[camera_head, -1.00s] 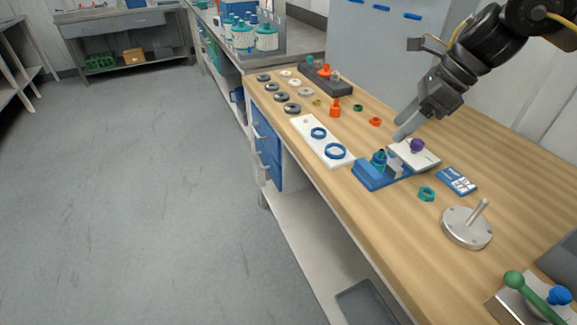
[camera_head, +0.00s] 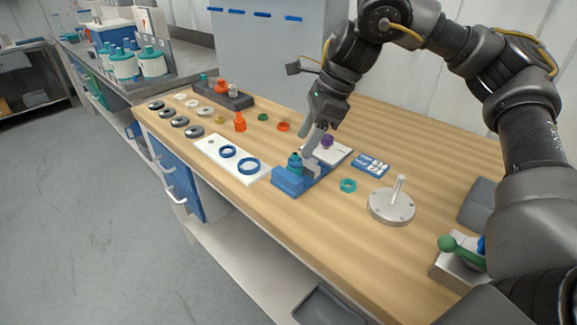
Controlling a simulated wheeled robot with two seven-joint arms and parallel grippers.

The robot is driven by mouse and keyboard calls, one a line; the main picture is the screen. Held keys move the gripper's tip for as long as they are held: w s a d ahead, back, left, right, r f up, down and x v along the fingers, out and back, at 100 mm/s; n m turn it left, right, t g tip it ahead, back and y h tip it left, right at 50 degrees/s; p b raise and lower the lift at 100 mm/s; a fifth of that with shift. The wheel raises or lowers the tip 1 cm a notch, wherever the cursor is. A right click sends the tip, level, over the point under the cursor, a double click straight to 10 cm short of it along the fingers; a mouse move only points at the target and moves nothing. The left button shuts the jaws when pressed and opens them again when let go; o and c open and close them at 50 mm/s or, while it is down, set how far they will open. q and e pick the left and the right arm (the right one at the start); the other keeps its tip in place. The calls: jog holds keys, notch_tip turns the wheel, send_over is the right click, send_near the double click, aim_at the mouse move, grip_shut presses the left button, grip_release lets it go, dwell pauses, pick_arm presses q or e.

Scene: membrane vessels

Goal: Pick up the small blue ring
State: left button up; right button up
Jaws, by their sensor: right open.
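The small blue ring (camera_head: 227,152) lies on a white board (camera_head: 212,146) on the wooden bench. A larger blue ring (camera_head: 248,166) lies on the same board, nearer to me. My right gripper (camera_head: 308,150) is open and points down to the right of the board, by a blue fixture (camera_head: 290,182) that holds a teal-topped part (camera_head: 294,160). I cannot tell whether it touches the fixture. It is well apart from the small blue ring. My left gripper does not show.
A white block with a purple knob (camera_head: 327,141) stands behind the fixture. A teal ring (camera_head: 348,185), a blue card (camera_head: 370,165) and a metal disc with a post (camera_head: 391,207) lie to the right. Several dark discs (camera_head: 180,121) and an orange part (camera_head: 240,122) lie left and behind.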

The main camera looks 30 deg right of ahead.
aim_at(298, 156)
jog(key=x, duration=0.4)
jog(key=shift+w+d+f, duration=0.2)
jog(key=shift+d+f, duration=0.05)
jog(key=shift+f, duration=0.05)
jog(key=shift+a+f, duration=0.2)
jog(key=shift+f, duration=0.1)
jog(key=c, duration=1)
